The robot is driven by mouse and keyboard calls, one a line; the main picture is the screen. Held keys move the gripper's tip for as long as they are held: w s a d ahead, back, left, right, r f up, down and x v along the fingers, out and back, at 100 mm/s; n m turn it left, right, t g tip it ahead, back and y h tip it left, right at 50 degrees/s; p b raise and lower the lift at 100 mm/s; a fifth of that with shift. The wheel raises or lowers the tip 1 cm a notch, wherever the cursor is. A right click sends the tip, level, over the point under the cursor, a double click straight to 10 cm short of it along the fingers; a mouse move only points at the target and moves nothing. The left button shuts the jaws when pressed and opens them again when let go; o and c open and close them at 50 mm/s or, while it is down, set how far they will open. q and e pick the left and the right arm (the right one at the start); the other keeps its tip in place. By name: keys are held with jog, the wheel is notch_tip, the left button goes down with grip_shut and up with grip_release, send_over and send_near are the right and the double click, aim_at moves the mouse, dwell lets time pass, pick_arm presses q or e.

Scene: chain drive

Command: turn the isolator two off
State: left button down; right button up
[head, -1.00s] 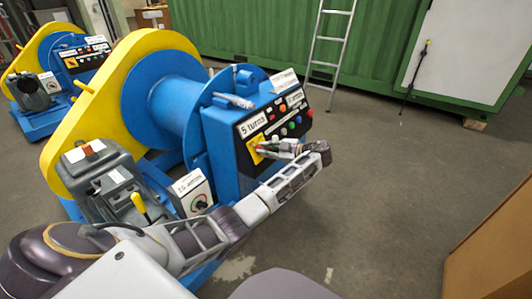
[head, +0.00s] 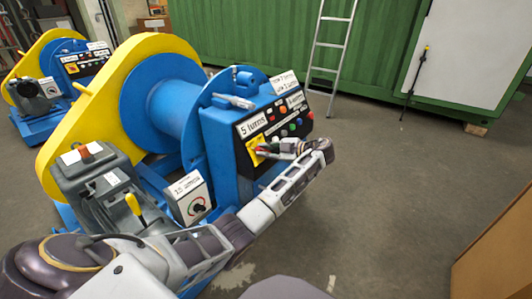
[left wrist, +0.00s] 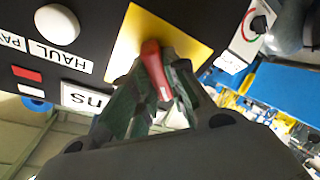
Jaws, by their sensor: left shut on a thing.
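The isolator is a red handle (left wrist: 155,70) on a yellow plate (left wrist: 185,38), seen close up in the left wrist view. The yellow plate (head: 255,150) sits at the lower left of the black panel on the blue winch box (head: 223,150). My left gripper (head: 262,150) reaches the plate from the right. In the left wrist view its dark green fingers (left wrist: 155,97) are shut on the red handle, one on each side. The fingers hide part of the handle, and its exact switch position is hard to tell. My right gripper is not in view.
The panel carries several coloured buttons beside the isolator. A grey box with a yellow lever (head: 134,204) and a small box with a rotary knob (head: 198,206) stand to the left. A second winch (head: 60,75) is farther back. The floor at right is clear up to a brown box (head: 495,250).

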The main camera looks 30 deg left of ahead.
pick_arm(q)
jog(key=shift+f, duration=0.1)
jog(key=c, duration=1.4)
grip_release()
jog(key=shift+d, duration=0.1)
jog(key=shift+v, duration=5.95)
